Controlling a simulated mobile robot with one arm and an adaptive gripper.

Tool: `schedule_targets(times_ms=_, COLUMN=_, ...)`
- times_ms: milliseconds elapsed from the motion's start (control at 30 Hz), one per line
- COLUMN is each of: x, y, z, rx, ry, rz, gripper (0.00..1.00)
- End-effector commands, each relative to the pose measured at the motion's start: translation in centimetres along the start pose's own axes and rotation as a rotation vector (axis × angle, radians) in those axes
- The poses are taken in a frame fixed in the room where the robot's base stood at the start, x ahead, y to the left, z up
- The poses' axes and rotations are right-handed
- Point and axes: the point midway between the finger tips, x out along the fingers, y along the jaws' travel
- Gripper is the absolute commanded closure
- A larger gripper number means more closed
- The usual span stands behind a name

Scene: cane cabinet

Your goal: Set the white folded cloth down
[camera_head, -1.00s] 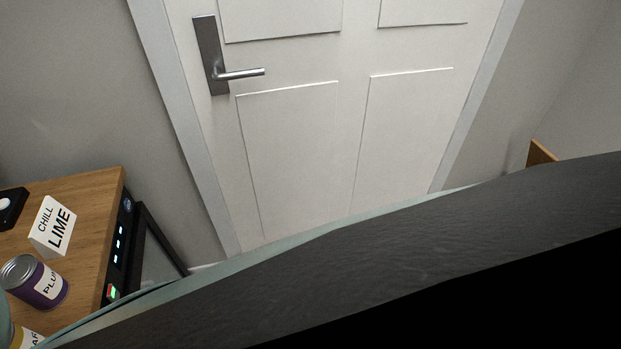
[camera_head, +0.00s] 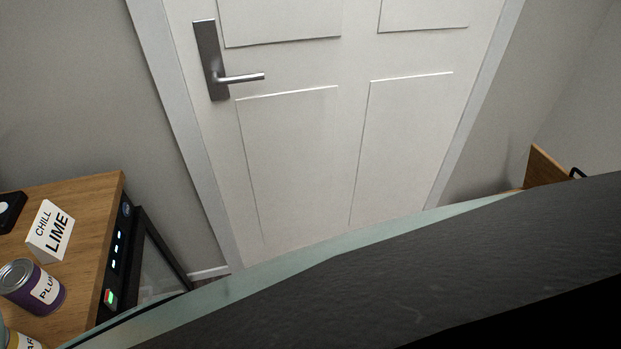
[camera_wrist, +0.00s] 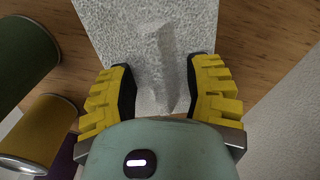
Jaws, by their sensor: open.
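The white folded cloth (camera_wrist: 143,22) shows in the wrist view as a pale, rough-textured strip with a raised ridge along its middle. It appears to lie on a wooden surface (camera_wrist: 240,30). My gripper (camera_wrist: 160,75) has its yellow ridged fingers spread apart, one on each side of the ridge. The fingertips are over or beside the cloth; I cannot tell whether they touch it. Neither cloth nor gripper shows in the head view.
Green (camera_wrist: 22,55) and yellow (camera_wrist: 38,130) cans stand close left of my gripper. In the head view, a wooden cabinet (camera_head: 85,200) holds a plum can (camera_head: 32,288) and a "CHILL LIME" block (camera_head: 50,231). A white door (camera_head: 290,160) stands behind. A pale grey surface (camera_wrist: 290,115) borders the right.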

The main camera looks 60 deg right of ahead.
Motion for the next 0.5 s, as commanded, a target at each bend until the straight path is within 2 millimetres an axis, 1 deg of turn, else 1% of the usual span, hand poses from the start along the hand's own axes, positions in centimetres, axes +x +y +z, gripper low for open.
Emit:
schedule_targets(times_ms=300, x=0.24, y=-0.05, z=0.07, rx=-0.002, ry=0.001, rz=-0.001, gripper=0.5)
schedule_targets(times_ms=333, x=0.25, y=-0.05, z=0.08, rx=-0.002, ry=0.001, rz=-0.001, gripper=0.44)
schedule_targets(times_ms=500, x=0.25, y=-0.04, z=0.08, rx=-0.002, ry=0.0, rz=-0.001, gripper=0.62)
